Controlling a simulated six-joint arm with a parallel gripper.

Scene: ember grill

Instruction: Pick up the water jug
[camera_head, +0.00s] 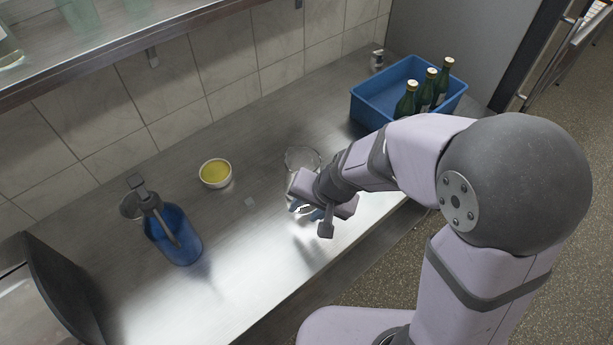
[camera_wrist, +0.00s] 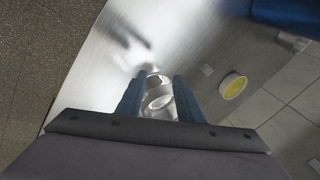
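A clear glass jug (camera_head: 302,158) stands on the steel counter, partly hidden behind my gripper (camera_head: 308,208). In the wrist view, a clear round vessel, seemingly this jug (camera_wrist: 158,92), shows between the two blue fingers of my gripper (camera_wrist: 158,98). The fingers are apart, with a visible gap between them. I cannot tell whether they touch the glass or how far down they reach. No label marks the glass as the water jug.
A blue bottle with a grey top (camera_head: 174,235) stands at left. A white bowl of yellow liquid (camera_head: 215,173) sits between it and the jug. A blue crate (camera_head: 371,110) with green bottles (camera_head: 426,92) is at back right. A shelf (camera_head: 120,45) overhangs the counter's back.

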